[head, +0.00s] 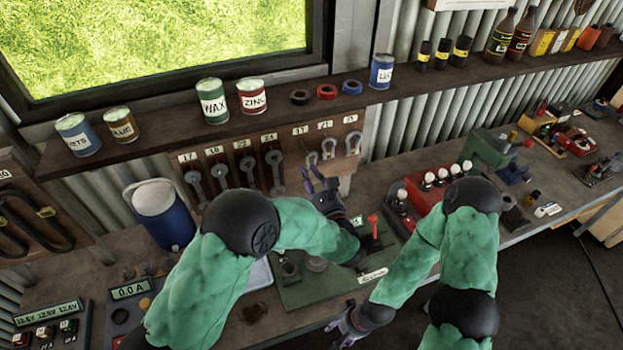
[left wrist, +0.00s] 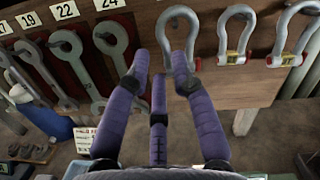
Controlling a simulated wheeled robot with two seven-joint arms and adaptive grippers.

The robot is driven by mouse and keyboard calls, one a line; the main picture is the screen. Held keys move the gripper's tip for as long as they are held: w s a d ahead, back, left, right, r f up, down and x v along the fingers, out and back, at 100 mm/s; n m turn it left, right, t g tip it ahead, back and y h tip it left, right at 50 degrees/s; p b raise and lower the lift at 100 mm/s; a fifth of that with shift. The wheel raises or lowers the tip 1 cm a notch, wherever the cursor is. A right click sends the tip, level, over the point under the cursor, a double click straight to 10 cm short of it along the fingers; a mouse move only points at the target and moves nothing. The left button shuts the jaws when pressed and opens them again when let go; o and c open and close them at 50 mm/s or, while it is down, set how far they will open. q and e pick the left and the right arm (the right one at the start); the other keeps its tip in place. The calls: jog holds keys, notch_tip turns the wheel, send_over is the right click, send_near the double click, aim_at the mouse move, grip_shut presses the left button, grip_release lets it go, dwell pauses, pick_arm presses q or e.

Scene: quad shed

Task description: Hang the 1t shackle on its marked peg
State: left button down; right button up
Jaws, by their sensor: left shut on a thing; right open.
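The 1t shackle (head: 311,160) is a small grey bow shackle at the left of the shackle row on the wooden board (head: 345,167). In the left wrist view the shackle (left wrist: 178,12) has its bow upward, against or close in front of the board. I cannot tell whether the bow is around a peg. My right gripper (head: 350,325) is open and empty, low at the bench's front edge.
Two larger shackles (left wrist: 237,35) (left wrist: 292,35) hang just right. Several wrenches (left wrist: 65,60) hang left under number tags. A shelf (head: 190,133) with cans and tape rolls runs above. A green plate with a red lever (head: 373,225) lies on the bench below.

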pick_arm(q)
jog(key=shift+f+x, duration=0.2)
jog(key=shift+x, duration=0.9)
jog(key=shift+f+x, duration=0.2)
jog(key=shift+x, duration=0.9)
jog(key=shift+w+f+b, duration=0.6)
jog(key=shift+b, duration=0.5)
jog(key=c, duration=1)
grip_release()
jog(key=shift+s, duration=0.1)
send_near(307, 171)
jog(key=shift+w+a+f, duration=0.2)
jog(key=shift+w+f, duration=0.3)
jog(key=shift+f, duration=0.05)
